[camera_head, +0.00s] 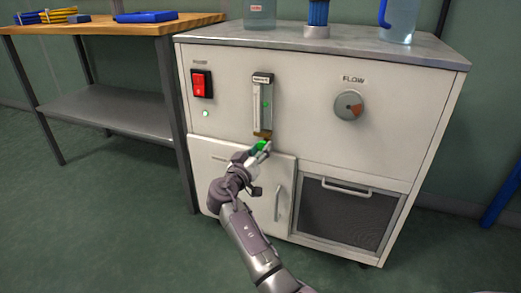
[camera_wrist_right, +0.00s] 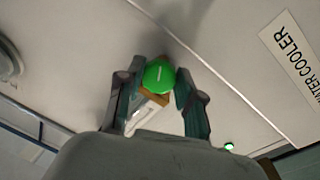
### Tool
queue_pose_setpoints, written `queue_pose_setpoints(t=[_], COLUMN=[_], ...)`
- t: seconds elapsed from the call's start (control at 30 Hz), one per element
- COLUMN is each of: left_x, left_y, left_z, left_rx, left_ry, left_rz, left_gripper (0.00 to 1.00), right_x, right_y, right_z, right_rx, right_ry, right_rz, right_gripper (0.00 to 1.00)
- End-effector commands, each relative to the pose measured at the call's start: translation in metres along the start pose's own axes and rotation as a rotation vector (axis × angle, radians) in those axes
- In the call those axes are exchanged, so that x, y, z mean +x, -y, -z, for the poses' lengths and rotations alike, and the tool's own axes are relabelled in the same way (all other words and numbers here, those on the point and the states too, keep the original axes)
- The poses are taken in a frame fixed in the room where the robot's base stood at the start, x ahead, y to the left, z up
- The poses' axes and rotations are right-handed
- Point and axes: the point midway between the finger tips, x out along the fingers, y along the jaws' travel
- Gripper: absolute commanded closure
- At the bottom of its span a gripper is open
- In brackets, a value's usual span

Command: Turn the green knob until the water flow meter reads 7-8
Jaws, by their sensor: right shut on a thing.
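The green knob (camera_head: 261,147) sits at the bottom of the water flow meter (camera_head: 262,110) on the front of a white cabinet. The meter is an upright clear tube in a frame, with a small green mark partway up; its scale is too small to read. My right gripper (camera_head: 263,149) is at the knob, which it partly hides. In the right wrist view the green knob (camera_wrist_right: 159,76), with a white line on its face, sits between the two fingers of my right gripper (camera_wrist_right: 158,83), which are shut on it. My left gripper is not in view.
The white cabinet (camera_head: 310,130) has a red switch (camera_head: 201,83), a FLOW dial (camera_head: 349,105), a door handle (camera_head: 278,203) and a mesh drawer (camera_head: 345,217). Containers stand on top. A wooden workbench (camera_head: 105,27) is at left. A WATER COOLER label (camera_wrist_right: 292,52) shows in the wrist view.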

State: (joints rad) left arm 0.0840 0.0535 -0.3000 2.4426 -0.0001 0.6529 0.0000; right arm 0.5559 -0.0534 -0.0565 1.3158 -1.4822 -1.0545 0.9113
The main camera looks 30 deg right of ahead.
Motion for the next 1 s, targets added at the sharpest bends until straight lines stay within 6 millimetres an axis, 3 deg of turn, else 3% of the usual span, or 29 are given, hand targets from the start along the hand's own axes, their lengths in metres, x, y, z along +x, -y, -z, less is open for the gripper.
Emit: queue_pose_setpoints(t=[0.47, 0.5, 0.63, 1.0], left_x=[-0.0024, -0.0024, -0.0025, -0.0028], left_y=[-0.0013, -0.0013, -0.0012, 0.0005], left_z=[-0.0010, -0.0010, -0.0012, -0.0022], left_rx=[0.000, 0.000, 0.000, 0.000], left_ry=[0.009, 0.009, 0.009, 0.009], left_rz=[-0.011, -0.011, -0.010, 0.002], left_gripper=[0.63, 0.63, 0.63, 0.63], right_x=[0.0009, 0.0009, 0.0008, -0.0042], right_y=[-0.0009, -0.0009, -0.0008, 0.0002], right_z=[0.0012, 0.0012, 0.0011, 0.0000], right_rx=[-0.020, -0.020, -0.020, -0.020], right_ry=[-0.004, -0.004, -0.004, -0.003], right_rz=[-0.001, -0.001, -0.001, 0.001], right_gripper=[0.98, 0.62, 0.40, 0.39])
